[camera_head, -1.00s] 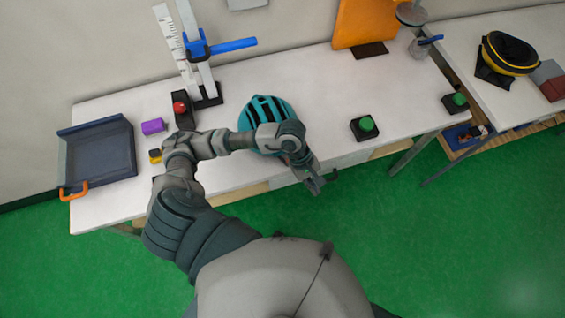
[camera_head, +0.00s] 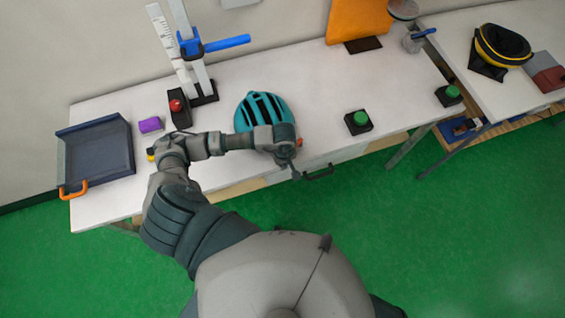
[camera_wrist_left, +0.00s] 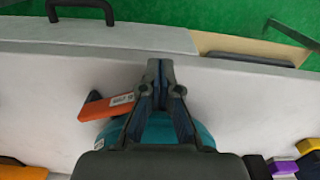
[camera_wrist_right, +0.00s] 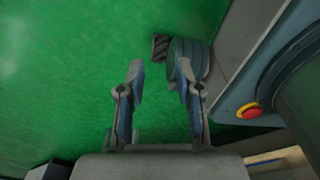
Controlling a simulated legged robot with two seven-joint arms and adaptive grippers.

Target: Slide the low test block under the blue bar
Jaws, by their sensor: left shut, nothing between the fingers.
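The blue bar (camera_head: 228,42) sticks out to the right from the upright tower at the table's back left. A purple block (camera_head: 150,124) lies by the tray, with a yellow piece (camera_head: 151,154) below it. An orange labelled block (camera_wrist_left: 105,107) lies beside the teal helmet (camera_head: 264,107); only a small bit of it shows in the head view. I cannot tell which is the low test block. My left gripper (camera_wrist_left: 159,66) is shut and empty, above the table near the helmet and orange block. My right gripper (camera_wrist_right: 160,68) is open and empty over the floor.
A dark tray (camera_head: 98,147) with an orange handle stands at the left. A red-button box (camera_head: 179,112) sits before the tower. Green-button boxes (camera_head: 359,122) stand to the right. The table's middle back is clear. A drawer handle (camera_wrist_left: 80,8) shows at the front.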

